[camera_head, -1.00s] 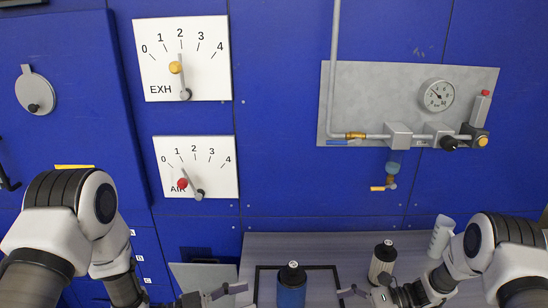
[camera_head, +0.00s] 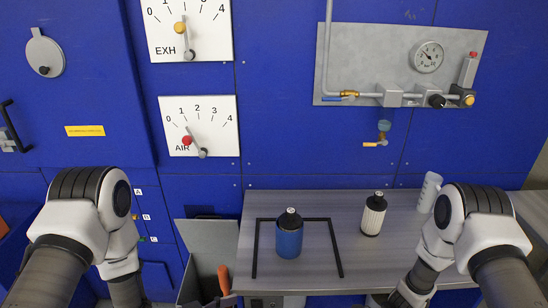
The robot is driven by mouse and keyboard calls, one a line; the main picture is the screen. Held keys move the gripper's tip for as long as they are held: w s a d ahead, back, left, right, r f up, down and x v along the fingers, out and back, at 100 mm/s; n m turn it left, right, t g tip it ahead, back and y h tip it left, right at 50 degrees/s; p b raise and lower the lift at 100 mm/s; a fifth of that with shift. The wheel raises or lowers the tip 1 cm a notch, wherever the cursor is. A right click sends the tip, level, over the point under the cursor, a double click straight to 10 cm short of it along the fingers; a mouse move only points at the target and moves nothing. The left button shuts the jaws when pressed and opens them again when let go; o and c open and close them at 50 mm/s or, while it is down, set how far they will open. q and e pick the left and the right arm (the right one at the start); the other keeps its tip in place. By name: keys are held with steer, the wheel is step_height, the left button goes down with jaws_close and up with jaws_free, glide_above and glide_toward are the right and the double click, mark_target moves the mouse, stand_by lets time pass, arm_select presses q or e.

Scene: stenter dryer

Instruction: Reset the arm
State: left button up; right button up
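My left arm comes in from the left, and its gripper (camera_head: 222,301) shows only in part at the bottom edge, beside an orange handle. My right arm comes in from the right; only a small part of its gripper (camera_head: 378,300) shows at the bottom edge, below the table front. The fingers of both are cut off by the frame, so I cannot tell whether they are open or shut. I see nothing held in the visible parts.
A blue canister (camera_head: 289,238) stands within a black outline on the grey table (camera_head: 330,208). A white ribbed cylinder (camera_head: 373,216) and a white bottle (camera_head: 429,192) stand to its right. An open grey bin (camera_head: 207,245) is left of the table. Dials and a gauge panel (camera_head: 400,60) are behind.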

arm_select(q)
steer(key=s+a+f+n+g+y+b, duration=0.15)
steer(key=s+a+f+n+y, duration=0.45)
steer(key=f, duration=0.6)
arm_select(e)
steer(key=s+d+f+n+h, duration=0.2)
steer(key=s+d+n+h, duration=0.15)
steer(key=s, duration=0.25)
steer(key=s+d+f+n+g+h, duration=0.1)
steer(key=s+d+f+n+h, duration=0.25)
steer(key=s, duration=0.35)
steer(key=s+d+f+n+h, duration=0.1)
steer(key=s+d+n+h, duration=0.25)
steer(key=s, duration=0.25)
arm_select(q)
steer(key=s+a+f+n+g+y, duration=0.1)
steer(key=s+a+g+y, duration=0.2)
steer(key=s+a, duration=0.2)
steer(key=s+a+f+n+g+y, duration=0.2)
steer(key=s+a, duration=0.3)
steer(key=s, duration=0.5)
steer(key=shift+f+g+y, duration=0.15)
steer(key=shift+g+y, duration=0.5)
steer(key=shift+y, duration=0.15)
arm_select(e)
steer(key=w+n+t, duration=0.5)
steer(key=w+t, duration=0.1)
steer(key=shift+d+f, duration=0.3)
